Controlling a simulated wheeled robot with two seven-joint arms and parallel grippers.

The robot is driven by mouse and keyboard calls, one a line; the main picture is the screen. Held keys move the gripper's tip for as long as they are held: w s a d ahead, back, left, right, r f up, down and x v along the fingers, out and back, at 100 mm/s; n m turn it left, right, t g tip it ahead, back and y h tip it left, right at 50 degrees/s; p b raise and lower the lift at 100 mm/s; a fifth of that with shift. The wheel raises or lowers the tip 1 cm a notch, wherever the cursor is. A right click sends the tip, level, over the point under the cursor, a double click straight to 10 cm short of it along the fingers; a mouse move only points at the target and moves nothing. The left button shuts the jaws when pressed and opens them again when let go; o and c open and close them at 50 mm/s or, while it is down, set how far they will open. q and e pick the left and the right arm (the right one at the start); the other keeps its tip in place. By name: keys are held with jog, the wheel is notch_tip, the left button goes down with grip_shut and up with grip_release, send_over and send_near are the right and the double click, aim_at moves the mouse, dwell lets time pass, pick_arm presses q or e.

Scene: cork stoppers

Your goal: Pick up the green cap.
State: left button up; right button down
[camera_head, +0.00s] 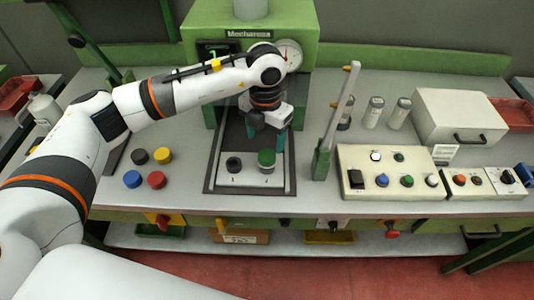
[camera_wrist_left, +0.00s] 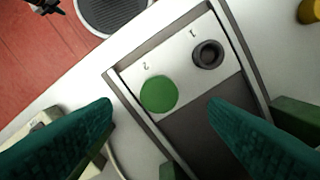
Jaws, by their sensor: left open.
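The green cap (camera_head: 266,156) sits on the position marked 2 of a light plate (camera_head: 249,179) in a dark-framed fixture under the green press. In the left wrist view the green cap (camera_wrist_left: 159,95) shows from above as a plain round disc. My left gripper (camera_head: 265,139) is above it, pointing down, with teal fingers apart and nothing between them. In the left wrist view my left gripper (camera_wrist_left: 160,104) has a fingertip on each side of the cap's outline, with no visible contact. My right gripper is not in view.
A black ring-shaped part (camera_head: 233,165) is on position 1, left of the cap. Black, yellow, blue and red caps (camera_head: 156,180) stand left of the fixture. A green post (camera_head: 322,160) with a grey lever and a control box (camera_head: 390,175) stand to the right. The green press (camera_head: 250,22) rises behind.

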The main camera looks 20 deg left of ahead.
aim_at(267, 155)
pick_arm(q)
jog(key=shift+f, duration=0.85)
notch_tip(267, 155, down, 5)
jog(key=p, duration=0.2)
jog(key=shift+w+p, duration=0.15)
jog(key=shift+p, duration=0.2)
jog(key=shift+f, duration=0.25)
jog(key=c, duration=1.1)
jog(key=shift+d, duration=0.1)
notch_tip(267, 155, up, 9)
jog(key=b, duration=0.3)
jog(key=shift+r, duration=0.55)
